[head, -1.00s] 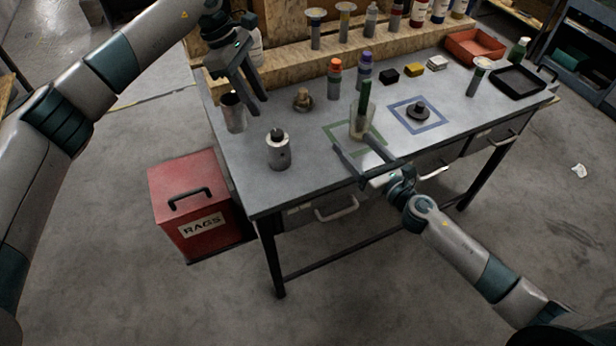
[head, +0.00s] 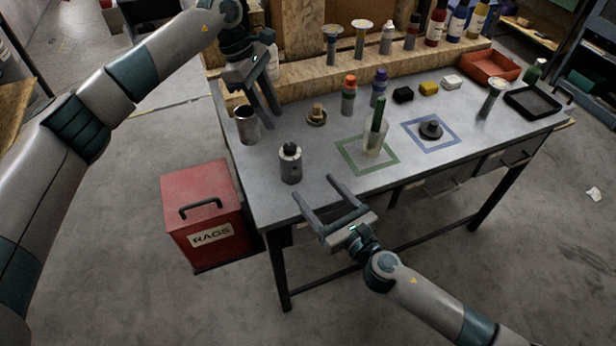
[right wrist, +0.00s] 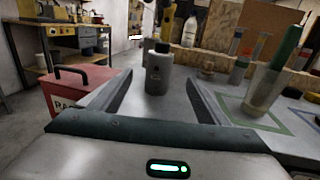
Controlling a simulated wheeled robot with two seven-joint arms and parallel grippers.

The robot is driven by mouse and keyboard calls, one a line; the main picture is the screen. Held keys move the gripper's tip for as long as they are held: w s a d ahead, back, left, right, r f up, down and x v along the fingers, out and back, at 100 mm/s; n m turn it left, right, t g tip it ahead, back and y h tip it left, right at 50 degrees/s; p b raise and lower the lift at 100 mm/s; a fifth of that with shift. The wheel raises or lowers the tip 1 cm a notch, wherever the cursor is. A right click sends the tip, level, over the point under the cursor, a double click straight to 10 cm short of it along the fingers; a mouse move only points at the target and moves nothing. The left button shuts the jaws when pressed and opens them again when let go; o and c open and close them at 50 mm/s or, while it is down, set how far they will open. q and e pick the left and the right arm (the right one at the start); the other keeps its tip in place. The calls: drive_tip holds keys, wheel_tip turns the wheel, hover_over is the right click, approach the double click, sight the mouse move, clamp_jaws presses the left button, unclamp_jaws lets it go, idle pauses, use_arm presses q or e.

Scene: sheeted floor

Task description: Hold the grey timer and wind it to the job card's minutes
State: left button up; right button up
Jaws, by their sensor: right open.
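The grey timer (head: 291,167) is an upright grey cylinder with a dark knob on top, near the left front of the bench. It also shows in the right wrist view (right wrist: 158,74), ahead of and between the spread fingers. My right gripper (head: 315,187) is open and empty, just in front of the timer and apart from it. My left gripper (head: 276,117) appears open and empty, pointing down behind the timer, near a metal cup (head: 247,126). I cannot make out a job card or the timer's markings.
A clear beaker (head: 373,146) with a green item stands in a green square outline. A dark knobbed disc (head: 430,129) sits in a blue square. A brass-coloured piece (head: 316,117) and capped bottles (head: 348,97) stand behind. A red rags bin (head: 203,212) is left of the bench (head: 270,200).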

sight(283, 150)
drive_tip(key=x, duration=1.7)
drive_tip(key=shift+w+a+r, duration=0.1)
drive_tip(key=shift+r, duration=0.05)
drive_tip(key=c, duration=1.1)
use_arm(q)
drive_tip(key=o, duration=0.4)
drive_tip(key=shift+c, duration=0.2)
use_arm(e)
drive_tip(key=shift+c, duration=0.6)
use_arm(q)
drive_tip(key=d+r+n+y, duration=0.1)
drive_tip(key=n, duration=0.5)
drive_tip(key=s+d+r+n+t+y, duration=0.1)
drive_tip(key=n, duration=0.5)
drive_tip(key=d+r+n+y, duration=0.1)
drive_tip(key=d+n, duration=0.1)
drive_tip(key=n, duration=0.4)
drive_tip(key=shift+s+r+n+y, duration=0.1)
drive_tip(key=shift+s+n+y, duration=0.05)
drive_tip(key=shift+n+y, duration=0.25)
